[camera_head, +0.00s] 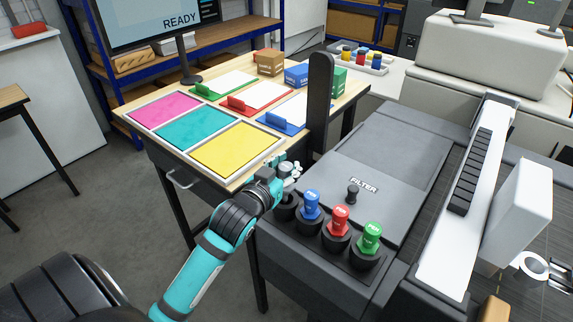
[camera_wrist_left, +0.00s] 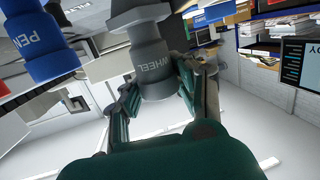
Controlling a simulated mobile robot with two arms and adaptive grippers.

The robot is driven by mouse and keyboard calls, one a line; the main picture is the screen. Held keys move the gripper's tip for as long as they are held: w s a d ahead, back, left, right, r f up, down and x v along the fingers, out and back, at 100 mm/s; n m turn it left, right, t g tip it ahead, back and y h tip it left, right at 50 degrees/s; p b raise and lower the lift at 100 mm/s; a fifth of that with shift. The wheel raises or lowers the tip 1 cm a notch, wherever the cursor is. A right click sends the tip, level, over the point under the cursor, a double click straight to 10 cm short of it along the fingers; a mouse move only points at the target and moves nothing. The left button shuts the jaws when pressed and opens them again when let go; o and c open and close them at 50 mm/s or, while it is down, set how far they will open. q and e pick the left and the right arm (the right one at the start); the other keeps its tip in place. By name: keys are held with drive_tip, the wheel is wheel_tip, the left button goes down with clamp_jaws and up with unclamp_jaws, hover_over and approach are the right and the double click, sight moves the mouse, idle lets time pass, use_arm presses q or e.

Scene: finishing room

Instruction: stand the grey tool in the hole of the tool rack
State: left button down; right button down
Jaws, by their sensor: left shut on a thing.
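My left gripper (camera_head: 284,174) is shut on the grey tool (camera_head: 291,168). In the left wrist view, the grey tool (camera_wrist_left: 153,66) is marked WHEEL and sits between the two fingers (camera_wrist_left: 158,85). In the head view it is small and partly covered by the gripper. The tool rack (camera_head: 322,243) is a dark block with a row of round black holders. The leftmost holder (camera_head: 286,207) is right below the gripper and grey tool; I cannot tell whether the tool's lower end is inside its hole. My right gripper is not in view.
A blue tool (camera_head: 311,206), a red tool (camera_head: 340,219) and a green tool (camera_head: 370,238) stand upright in the other holders, the blue one close beside my gripper. A tall dark post (camera_head: 320,95) rises behind. A wooden table (camera_head: 135,101) with coloured trays is at left.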

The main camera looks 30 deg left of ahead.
use_arm(q)
drive_tip(key=shift+f, duration=0.15)
drive_tip(key=shift+f+b, duration=0.5)
drive_tip(key=shift+f, duration=0.25)
drive_tip(key=shift+f+b, duration=0.5)
drive_tip(key=shift+f, duration=0.55)
drive_tip(key=c, duration=0.8)
unclamp_jaws()
drive_tip(key=v, duration=1.2)
drive_tip(key=shift+f, duration=0.1)
